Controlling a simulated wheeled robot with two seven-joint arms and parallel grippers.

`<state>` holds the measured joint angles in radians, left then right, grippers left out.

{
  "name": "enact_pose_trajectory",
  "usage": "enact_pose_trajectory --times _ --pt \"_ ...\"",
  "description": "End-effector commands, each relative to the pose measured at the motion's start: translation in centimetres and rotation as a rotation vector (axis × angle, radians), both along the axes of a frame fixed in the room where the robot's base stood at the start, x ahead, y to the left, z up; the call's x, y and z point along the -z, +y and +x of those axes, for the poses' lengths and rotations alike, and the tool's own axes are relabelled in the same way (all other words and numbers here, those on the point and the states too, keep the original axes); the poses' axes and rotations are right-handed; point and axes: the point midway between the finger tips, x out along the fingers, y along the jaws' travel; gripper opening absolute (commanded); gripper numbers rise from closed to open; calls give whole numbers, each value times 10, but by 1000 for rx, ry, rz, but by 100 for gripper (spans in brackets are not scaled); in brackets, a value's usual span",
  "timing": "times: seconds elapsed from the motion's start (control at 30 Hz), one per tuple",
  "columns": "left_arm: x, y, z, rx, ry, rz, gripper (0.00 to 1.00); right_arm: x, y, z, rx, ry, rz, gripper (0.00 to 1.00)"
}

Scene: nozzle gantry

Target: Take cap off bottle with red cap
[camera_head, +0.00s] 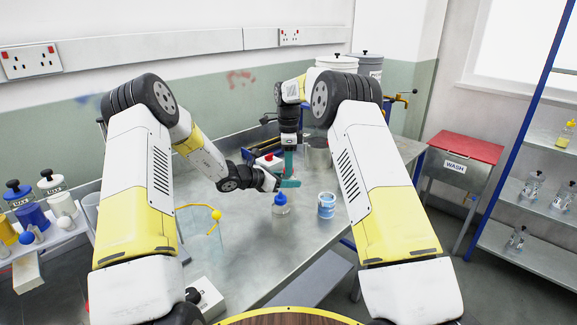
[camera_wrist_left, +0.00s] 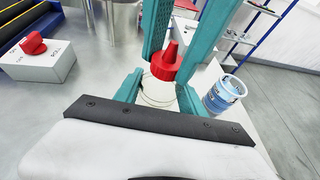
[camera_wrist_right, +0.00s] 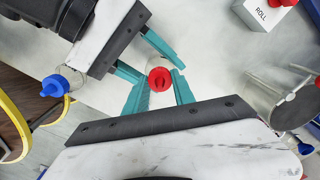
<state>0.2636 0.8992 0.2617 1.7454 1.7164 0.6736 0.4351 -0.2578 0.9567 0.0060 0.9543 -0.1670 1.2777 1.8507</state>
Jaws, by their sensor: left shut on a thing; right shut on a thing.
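The bottle with the red cap shows in the left wrist view, with a pale body (camera_wrist_left: 156,91) and a red spouted cap (camera_wrist_left: 166,62). The cap also shows from above in the right wrist view (camera_wrist_right: 159,78). In the head view the bottle is hidden by my grippers. My left gripper (camera_wrist_left: 160,92) is shut on the bottle's body from the side. My right gripper (camera_wrist_right: 159,82) points down from above, its teal fingers on either side of the cap and shut on it. The cap is at the top of the bottle; whether it is loose cannot be told.
A blue-capped bottle (camera_head: 280,203) stands in front of the grippers, with a blue cup (camera_head: 326,206) to its right. A white box with a red knob (camera_wrist_left: 38,60) and a metal can (camera_head: 318,155) are close behind. A yellow-railed holder (camera_head: 205,235) is at left. The front right tabletop is clear.

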Motion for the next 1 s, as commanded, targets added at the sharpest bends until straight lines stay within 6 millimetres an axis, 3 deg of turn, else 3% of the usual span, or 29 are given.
enact_pose_trajectory --times 0.17,1.0 --pt "0 0 0 1 0 0 0 0 0 1 -285 -2 2 0" --pt "0 -1 -1 2 1 0 0 -2 0 1 -2296 -1 2 0"
